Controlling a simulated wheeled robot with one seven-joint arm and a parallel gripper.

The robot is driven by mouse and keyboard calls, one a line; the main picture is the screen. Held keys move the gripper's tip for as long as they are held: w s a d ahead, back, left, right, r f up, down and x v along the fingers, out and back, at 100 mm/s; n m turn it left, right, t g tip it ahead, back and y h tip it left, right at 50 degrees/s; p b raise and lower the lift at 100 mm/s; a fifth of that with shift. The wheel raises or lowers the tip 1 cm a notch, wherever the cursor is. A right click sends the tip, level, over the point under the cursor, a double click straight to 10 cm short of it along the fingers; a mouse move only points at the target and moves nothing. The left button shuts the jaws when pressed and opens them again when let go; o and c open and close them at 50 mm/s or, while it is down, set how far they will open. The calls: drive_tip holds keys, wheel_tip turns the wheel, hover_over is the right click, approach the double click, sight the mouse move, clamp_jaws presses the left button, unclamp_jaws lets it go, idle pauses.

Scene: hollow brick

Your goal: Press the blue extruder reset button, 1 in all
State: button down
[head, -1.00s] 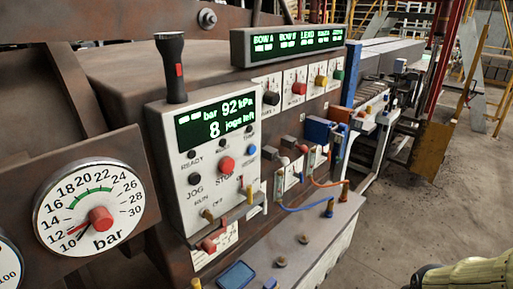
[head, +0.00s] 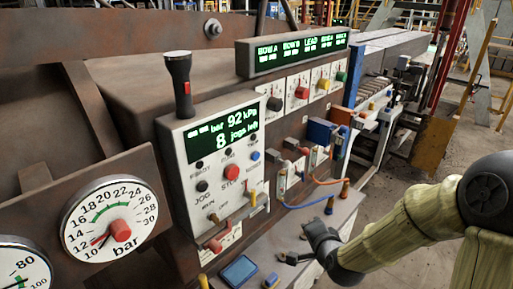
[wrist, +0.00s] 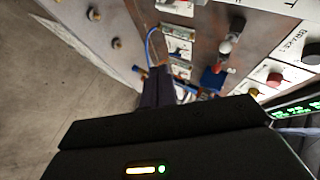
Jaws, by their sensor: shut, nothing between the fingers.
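A small round blue button (head: 254,155) sits on the right side of the grey control box (head: 215,165), right of a larger red button (head: 232,172). The lettering by the blue button is too small to read surely. My gripper (head: 291,258) is low and to the right of the box, over the ledge, and apart from the blue button. In the wrist view my shut, empty fingers (wrist: 157,88) show past the dark gripper body. I cannot surely pick out the blue button in the wrist view.
A blue block (head: 322,131), small valves and orange and blue hoses (head: 302,205) are on the panel right of the box. Pegs and a blue pad (head: 239,271) are on the ledge. A black torch (head: 179,83) stands on the box. Open floor is at right.

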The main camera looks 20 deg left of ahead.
sight(255, 156)
drive_tip(key=w+a+r+m+t+y+p, duration=0.1)
drive_tip(key=a+r+m+t+p, duration=0.3)
drive_tip(key=r+m, duration=1)
drive_tip(key=w+a+t, duration=0.1)
drive_tip(key=a+t, duration=0.2)
drive_tip(key=shift+r, duration=0.35)
drive_tip(key=shift+w, duration=0.15)
drive_tip(key=w+a, duration=0.3)
drive_tip(key=a, duration=0.5)
drive_tip(key=shift+w, duration=0.2)
idle(0.6)
drive_tip(key=shift+a+f, duration=0.1)
